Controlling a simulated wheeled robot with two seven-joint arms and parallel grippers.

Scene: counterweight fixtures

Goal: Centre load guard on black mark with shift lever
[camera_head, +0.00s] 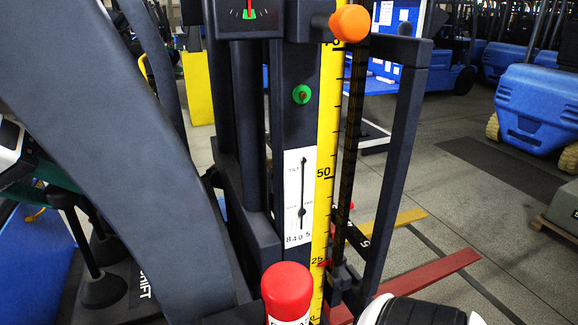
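The shift lever (70,215) stands at the lower left, with a dark boot and a plate lettered "SHIFT" (146,285) beside it. A white and black part of my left arm, probably the gripper (20,150), shows at the left edge near the lever top. Its fingers cannot be made out, nor whether it grips the lever. A dark upright frame (393,150), possibly the load guard, stands right of the yellow scale (326,170). I cannot pick out the black mark for certain. A white and black link of my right arm shows at the bottom; no fingertips show.
A red knob (287,285) stands at the bottom middle and an orange knob (350,22) at the top. A tilt gauge (298,195) sits on the mast. Red (435,270) and yellow (400,220) bars lie beyond. Blue forklifts (545,105) stand at the right; open floor lies between.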

